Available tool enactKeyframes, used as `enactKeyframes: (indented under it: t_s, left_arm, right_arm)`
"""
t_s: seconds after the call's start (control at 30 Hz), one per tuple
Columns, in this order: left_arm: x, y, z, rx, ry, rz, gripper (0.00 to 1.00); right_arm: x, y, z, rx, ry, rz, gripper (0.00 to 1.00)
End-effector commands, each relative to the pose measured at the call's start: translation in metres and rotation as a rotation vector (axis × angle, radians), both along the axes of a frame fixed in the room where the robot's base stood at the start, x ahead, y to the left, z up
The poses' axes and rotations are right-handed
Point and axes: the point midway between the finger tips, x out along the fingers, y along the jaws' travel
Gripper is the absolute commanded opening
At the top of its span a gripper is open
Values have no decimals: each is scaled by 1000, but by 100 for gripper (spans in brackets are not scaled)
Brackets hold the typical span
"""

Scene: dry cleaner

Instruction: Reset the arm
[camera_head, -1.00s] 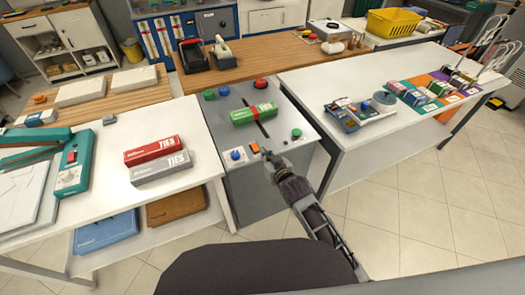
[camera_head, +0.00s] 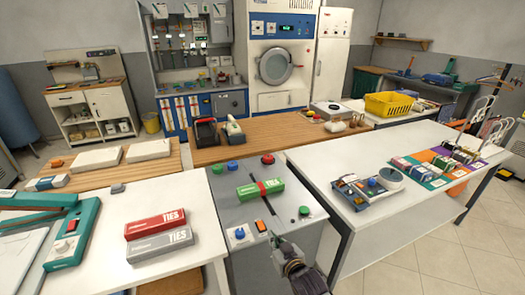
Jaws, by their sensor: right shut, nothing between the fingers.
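My right gripper (camera_head: 277,239) comes in from the bottom edge, just in front of the grey control cabinet (camera_head: 268,222). It is shut and empty, close to the orange switch and the green button on the cabinet's front part. Only the gripper and a short piece of my right wrist show. My left gripper is not in view.
A green box (camera_head: 249,192) lies across a slot on the cabinet. Red (camera_head: 156,227) and grey (camera_head: 160,244) TIES boxes lie on the left white table. The right white table (camera_head: 385,205) holds a tool tray (camera_head: 366,190). Floor at lower right is clear.

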Motion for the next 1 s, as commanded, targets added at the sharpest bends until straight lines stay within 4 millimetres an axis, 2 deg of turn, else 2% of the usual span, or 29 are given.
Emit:
enactKeyframes:
  t_s: [0.23, 0.37, 0.57, 0.77, 1.0]
  left_arm:
    - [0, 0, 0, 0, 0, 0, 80]
    - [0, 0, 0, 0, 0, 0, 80]
    - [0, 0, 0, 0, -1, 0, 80]
    - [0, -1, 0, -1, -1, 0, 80]
    - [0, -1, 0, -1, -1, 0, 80]
  right_arm:
    - [2, 3, 8, -24, -49, 22, 0]
    - [1, 3, -14, -43, -38, 33, 0]
    - [-4, -3, -72, -81, 25, 40, 0]
    - [-17, -20, -149, -128, 121, 36, 0]
    - [-46, -47, -240, -180, 249, 24, 0]
